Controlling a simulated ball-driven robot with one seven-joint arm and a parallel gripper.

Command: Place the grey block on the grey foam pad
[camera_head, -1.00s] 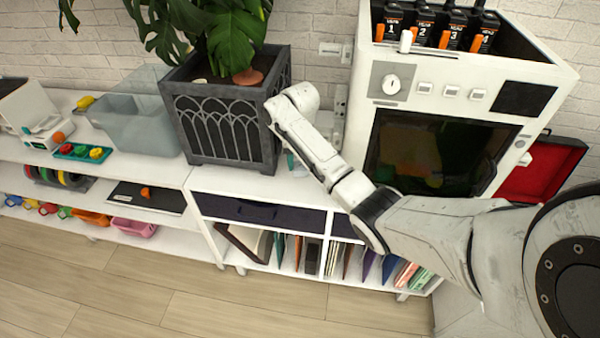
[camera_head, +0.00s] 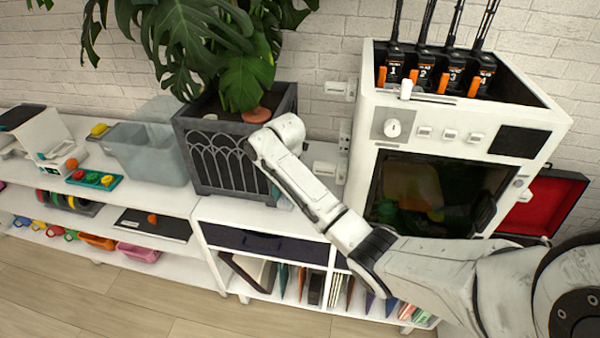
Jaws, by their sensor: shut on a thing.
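My arm reaches in from the right, its far visible joint in front of the dark grey planter. My gripper is hidden behind my own arm, so its fingers and anything between them do not show. I cannot make out the grey block. I cannot identify the grey foam pad with certainty. A flat dark mat-like thing (camera_head: 153,224) lies on the lower left shelf with a small orange item (camera_head: 152,218) on it.
The planter (camera_head: 225,153) with a leafy plant stands on the white shelf top (camera_head: 235,211). A white oven-like machine (camera_head: 366,119) stands right of it, an open red-lined case (camera_head: 552,205) beyond. A clear bin (camera_head: 148,155) and teal tray (camera_head: 94,180) are at left.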

